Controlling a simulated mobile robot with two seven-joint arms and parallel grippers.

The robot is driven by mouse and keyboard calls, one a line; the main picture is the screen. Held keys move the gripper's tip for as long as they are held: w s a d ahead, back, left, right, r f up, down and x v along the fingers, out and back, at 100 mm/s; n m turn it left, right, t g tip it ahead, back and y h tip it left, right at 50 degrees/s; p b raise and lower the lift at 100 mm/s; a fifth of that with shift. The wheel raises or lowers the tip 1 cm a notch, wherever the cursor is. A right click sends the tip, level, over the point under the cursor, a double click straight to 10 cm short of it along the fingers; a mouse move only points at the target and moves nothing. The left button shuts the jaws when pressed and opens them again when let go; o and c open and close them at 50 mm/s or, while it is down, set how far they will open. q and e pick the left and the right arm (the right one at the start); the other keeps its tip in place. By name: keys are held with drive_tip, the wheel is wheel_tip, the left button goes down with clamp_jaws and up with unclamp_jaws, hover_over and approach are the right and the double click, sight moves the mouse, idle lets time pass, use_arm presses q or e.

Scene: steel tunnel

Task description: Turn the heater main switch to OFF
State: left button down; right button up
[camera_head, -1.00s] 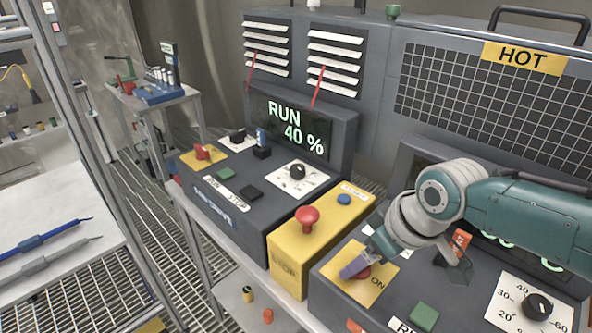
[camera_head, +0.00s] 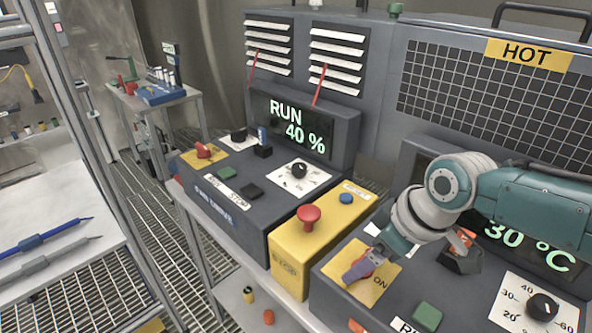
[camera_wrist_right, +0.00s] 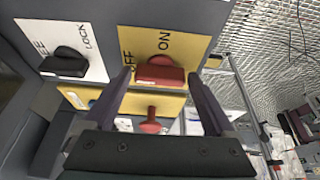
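The heater main switch is a red handle (camera_wrist_right: 160,72) on a yellow plate (camera_wrist_right: 185,45) marked OFF and ON in the right wrist view. In the head view, its yellow plate (camera_head: 345,265) is on the front-left of the heater panel, and the red handle is mostly hidden by my gripper. My right gripper (camera_wrist_right: 160,78) is open, with one purple finger at each end of the handle; contact cannot be told. It also shows over the plate in the head view (camera_head: 362,266). My left gripper is not in view.
A yellow box with a red mushroom button (camera_head: 309,216) stands just left of the heater panel. A black handle (camera_wrist_right: 66,64) on a white LOCK plate is beside the switch. A temperature dial (camera_head: 541,306) is to the right. The heater display (camera_head: 528,245) reads 30 °C.

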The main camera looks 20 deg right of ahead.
drive_tip(key=shift+o, duration=0.6)
drive_tip(key=shift+r, duration=0.3)
drive_tip(key=p+v, duration=0.2)
drive_tip(key=v, duration=0.7)
drive_tip(key=shift+s, duration=0.2)
drive_tip(key=shift+r, duration=0.1)
